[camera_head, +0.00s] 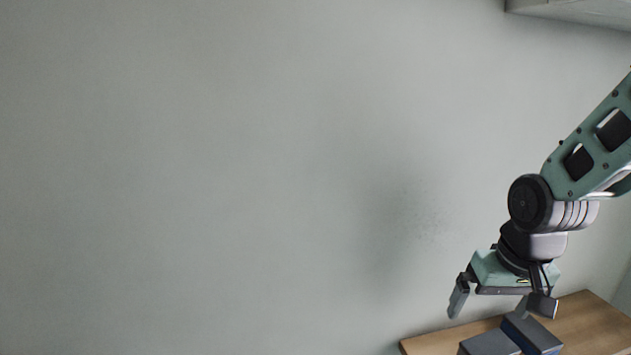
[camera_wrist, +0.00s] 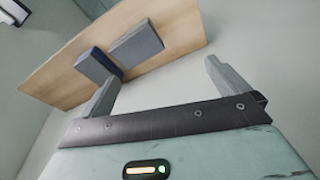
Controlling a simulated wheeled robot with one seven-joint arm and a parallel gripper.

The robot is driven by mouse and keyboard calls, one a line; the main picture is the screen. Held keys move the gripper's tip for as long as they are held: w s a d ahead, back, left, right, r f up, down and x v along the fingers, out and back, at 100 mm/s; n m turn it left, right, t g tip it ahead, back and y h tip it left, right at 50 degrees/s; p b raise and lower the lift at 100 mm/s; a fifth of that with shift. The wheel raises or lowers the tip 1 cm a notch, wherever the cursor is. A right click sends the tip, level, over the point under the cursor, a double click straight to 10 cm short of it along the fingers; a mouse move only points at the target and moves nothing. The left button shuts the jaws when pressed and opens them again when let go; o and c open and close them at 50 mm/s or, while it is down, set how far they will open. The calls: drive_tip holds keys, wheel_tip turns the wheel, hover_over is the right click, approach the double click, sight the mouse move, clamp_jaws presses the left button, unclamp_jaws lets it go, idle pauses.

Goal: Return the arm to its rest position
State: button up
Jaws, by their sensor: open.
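My gripper (camera_head: 488,308) is at the lower right of the head view, pointing down above the left part of a wooden surface. Its two fingers are spread wide apart. In the wrist view my gripper (camera_wrist: 160,85) also shows its fingers apart with nothing between them. My arm reaches in from the right edge of the head view and bends down at the wrist.
Two dark blue-grey boxes, one (camera_head: 535,336) and another (camera_head: 488,344), are on the wooden surface (camera_head: 590,318) just below my gripper. Both also show in the wrist view (camera_wrist: 98,66) (camera_wrist: 136,46). A plain grey wall fills the left. A pale ledge (camera_head: 575,10) juts out at upper right.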

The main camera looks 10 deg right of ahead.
drive_tip(key=s+a+n+b, duration=0.1)
drive_tip(key=s+a+n, duration=0.4)
drive_tip(key=a, duration=0.7)
drive_tip(key=shift+f+n+g+y+b, duration=0.25)
drive_tip(key=shift+n+g+y+b, duration=0.05)
drive_tip(key=shift+y, duration=0.1)
drive_tip(key=s+a+n, duration=0.1)
drive_tip(key=s+a, duration=0.1)
drive_tip(key=s, duration=0.1)
drive_tip(key=s+a+n+g, duration=0.1)
drive_tip(key=s+a, duration=0.2)
drive_tip(key=s+a+n+b, duration=0.1)
drive_tip(key=s+a+n, duration=0.1)
drive_tip(key=s+a, duration=0.1)
drive_tip(key=shift+s+g, duration=0.15)
drive_tip(key=shift+g, duration=0.15)
drive_tip(key=shift+c, duration=0.3)
